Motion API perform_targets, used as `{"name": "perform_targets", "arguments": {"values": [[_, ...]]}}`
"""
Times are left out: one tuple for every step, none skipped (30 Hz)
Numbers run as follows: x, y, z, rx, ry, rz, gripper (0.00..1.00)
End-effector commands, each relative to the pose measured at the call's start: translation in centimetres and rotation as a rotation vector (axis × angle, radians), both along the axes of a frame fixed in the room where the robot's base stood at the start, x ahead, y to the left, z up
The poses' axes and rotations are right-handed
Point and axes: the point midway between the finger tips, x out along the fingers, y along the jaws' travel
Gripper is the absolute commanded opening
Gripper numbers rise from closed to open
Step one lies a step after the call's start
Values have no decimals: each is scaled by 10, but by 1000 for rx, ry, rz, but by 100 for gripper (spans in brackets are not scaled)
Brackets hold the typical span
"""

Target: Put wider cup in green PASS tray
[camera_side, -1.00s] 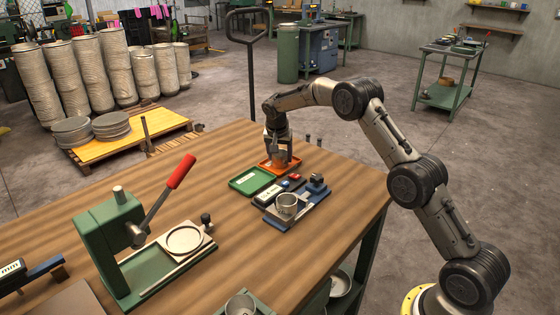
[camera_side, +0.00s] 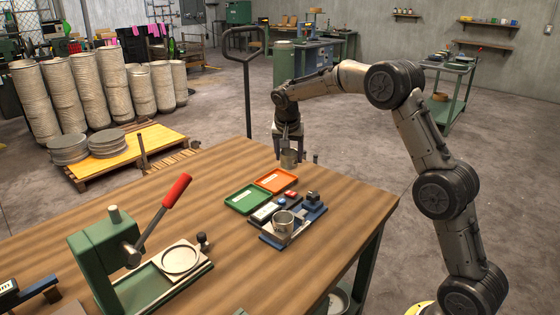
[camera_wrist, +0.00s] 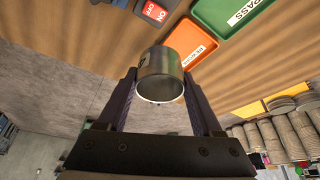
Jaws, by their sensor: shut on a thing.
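My gripper (camera_side: 289,150) is shut on a grey metal cup (camera_side: 289,159) and holds it in the air above and behind the orange tray (camera_side: 277,180). In the wrist view the held cup (camera_wrist: 162,75) sits between both fingers. The green PASS tray (camera_side: 240,208) is empty, left of the orange tray; its label reads in the wrist view (camera_wrist: 228,18). A second grey cup (camera_side: 283,224) stands upright on the blue gauge fixture (camera_side: 308,222) in front of the trays. I cannot tell which cup is wider.
A green lever press (camera_side: 110,245) with a red handle stands at the front left. The wooden table (camera_side: 205,185) is bare left of the trays.

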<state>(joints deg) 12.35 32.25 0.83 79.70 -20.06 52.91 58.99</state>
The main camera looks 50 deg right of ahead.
Motion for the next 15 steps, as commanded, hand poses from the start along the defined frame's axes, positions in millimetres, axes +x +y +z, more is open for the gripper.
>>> {"name": "perform_targets", "arguments": {"values": [[-10, 4, 7, -1, -3, 1, 13], [-15, 5, 9, 0, -4, 0, 13], [-22, 8, 12, -1, -5, 1, 13], [-26, 9, 14, -1, -5, 1, 13], [-31, 11, 17, -1, -5, 1, 13], [-36, 13, 18, 0, -4, 0, 13], [-40, 14, 20, -1, -4, 0, 13], [-43, 15, 21, 0, -4, 0, 13], [-47, 16, 24, -1, -4, 0, 13], [-50, 17, 25, -1, -4, 0, 13], [-52, 18, 26, 0, -4, 0, 13], [-55, 19, 27, 0, -3, -1, 13], [-57, 19, 27, -1, -3, -3, 13], [-59, 20, 28, -1, -2, -9, 13], [-60, 19, 31, -2, -4, -26, 13]]}}
